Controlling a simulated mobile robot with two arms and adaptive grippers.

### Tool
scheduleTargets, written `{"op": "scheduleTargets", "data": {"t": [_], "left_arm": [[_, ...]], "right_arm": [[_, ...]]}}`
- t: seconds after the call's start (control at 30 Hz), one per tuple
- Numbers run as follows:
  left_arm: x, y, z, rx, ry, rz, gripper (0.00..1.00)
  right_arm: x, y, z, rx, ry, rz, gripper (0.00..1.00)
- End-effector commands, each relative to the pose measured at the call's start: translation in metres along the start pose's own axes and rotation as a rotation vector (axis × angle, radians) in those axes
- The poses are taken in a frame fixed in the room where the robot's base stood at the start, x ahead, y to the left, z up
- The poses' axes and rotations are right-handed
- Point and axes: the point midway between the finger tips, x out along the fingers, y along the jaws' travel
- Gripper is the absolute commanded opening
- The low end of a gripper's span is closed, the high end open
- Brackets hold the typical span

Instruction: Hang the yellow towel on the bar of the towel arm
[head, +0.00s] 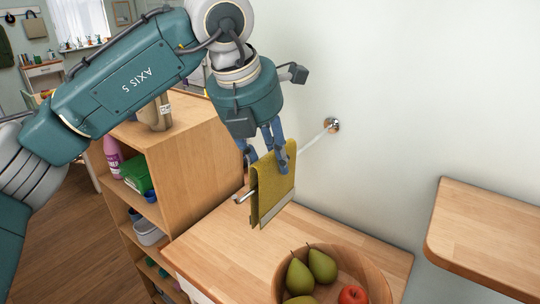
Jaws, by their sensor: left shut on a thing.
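The yellow towel (272,192) hangs folded, with a pale strip along its lower edge. My left gripper (266,160) is above it, its blue fingers shut on the towel's upper part. The towel arm's bar (316,144) runs out from a round chrome wall mount (332,125) toward the lower left. The bar's rounded free end shows just left of the towel, and its middle is hidden by the towel. The towel's top edge is a little above the line of the bar. I cannot tell whether the bar runs between the two layers. My right gripper is out of view.
A wooden counter (225,240) lies below, with a wooden bowl (378,275) of pears and a red fruit. A wooden shelf unit (190,150) stands left, with a metal vessel (157,115) on top. A wooden wall shelf (485,225) juts out at right.

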Motion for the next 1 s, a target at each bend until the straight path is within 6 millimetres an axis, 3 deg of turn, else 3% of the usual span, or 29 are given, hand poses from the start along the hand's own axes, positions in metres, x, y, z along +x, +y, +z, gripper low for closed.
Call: {"op": "scheduleTargets", "data": {"t": [0.4, 0.87, 0.9, 1.0], "left_arm": [[0.028, 0.000, -0.012, 0.000, -0.001, 0.000, 0.00], [0.031, 0.000, -0.013, 0.000, -0.001, 0.000, 0.00], [0.031, 0.000, -0.013, 0.000, -0.001, 0.000, 0.32], [0.031, 0.000, -0.013, 0.000, -0.001, 0.000, 0.50]], "right_arm": [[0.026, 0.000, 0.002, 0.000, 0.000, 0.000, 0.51], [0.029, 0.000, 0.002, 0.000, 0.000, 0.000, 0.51], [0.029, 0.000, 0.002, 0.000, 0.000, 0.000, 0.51], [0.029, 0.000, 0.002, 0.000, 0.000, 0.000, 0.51]]}}
